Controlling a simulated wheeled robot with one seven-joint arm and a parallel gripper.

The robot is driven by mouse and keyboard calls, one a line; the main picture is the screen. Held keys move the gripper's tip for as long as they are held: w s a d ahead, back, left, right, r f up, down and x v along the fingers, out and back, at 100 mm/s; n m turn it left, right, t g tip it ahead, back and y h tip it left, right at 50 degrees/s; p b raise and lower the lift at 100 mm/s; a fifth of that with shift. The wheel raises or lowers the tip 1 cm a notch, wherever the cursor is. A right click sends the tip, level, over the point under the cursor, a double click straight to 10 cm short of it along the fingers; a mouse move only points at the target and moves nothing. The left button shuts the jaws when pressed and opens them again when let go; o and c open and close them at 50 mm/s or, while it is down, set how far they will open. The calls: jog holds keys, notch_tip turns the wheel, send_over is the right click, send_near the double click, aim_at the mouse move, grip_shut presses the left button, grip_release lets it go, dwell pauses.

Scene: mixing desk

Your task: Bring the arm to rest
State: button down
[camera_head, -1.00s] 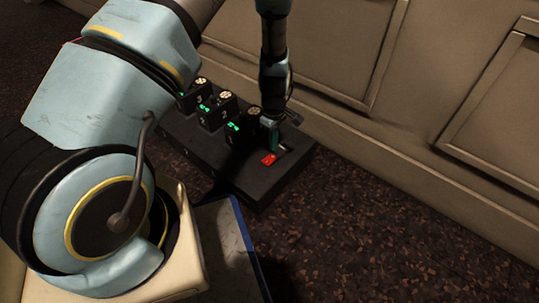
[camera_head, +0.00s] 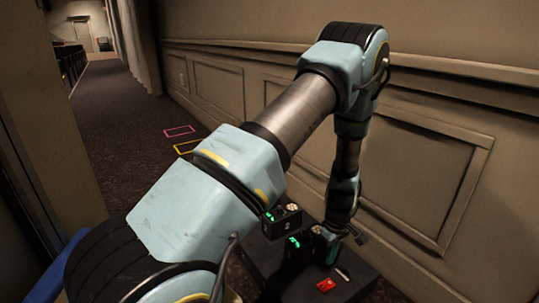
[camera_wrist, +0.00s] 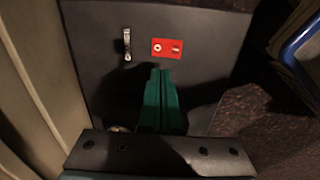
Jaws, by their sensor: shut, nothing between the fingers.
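My gripper (camera_wrist: 161,82) shows in the wrist view as two teal fingers pressed together, with nothing between them. They point at the dark top of the mixing desk (camera_wrist: 100,85). A red panel with two pale marks (camera_wrist: 167,48) and a small metal lever (camera_wrist: 127,45) lie just beyond the fingertips. In the head view my arm reaches over the desk (camera_head: 355,280) and hangs down above it. Modules with green displays and knobs, one a box marked 2 (camera_head: 284,222), stand on the desk, partly hidden by my arm.
A panelled wall (camera_head: 430,150) runs close behind the desk and my arm. A dark carpeted corridor (camera_head: 130,110) opens at the left, with pink (camera_head: 180,131) and yellow (camera_head: 185,147) outlines on its floor. A blue-edged object (camera_wrist: 300,42) shows at the right of the wrist view.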

jog(key=w+a+r+m+p, duration=0.1)
jog(key=w+a+r, duration=0.1)
jog(key=a+r, duration=0.3)
jog(key=w+a+r+m, duration=0.1)
jog(key=w+a+r, duration=0.15)
jog(key=r, duration=0.55)
jog(key=s+a+r+m+t+p, duration=0.15)
jog(key=s+a+r, duration=0.35)
jog(key=a+r, duration=0.55)
jog(key=s+a+r+m+p, duration=0.1)
jog(key=s+a+r+m, duration=0.25)
jog(key=a+r, duration=0.65)
notch_tip(320, 180, up, 37)
jog(key=a+p, duration=0.1)
jog(key=p, duration=3.7)
jog(key=shift+s, duration=0.3)
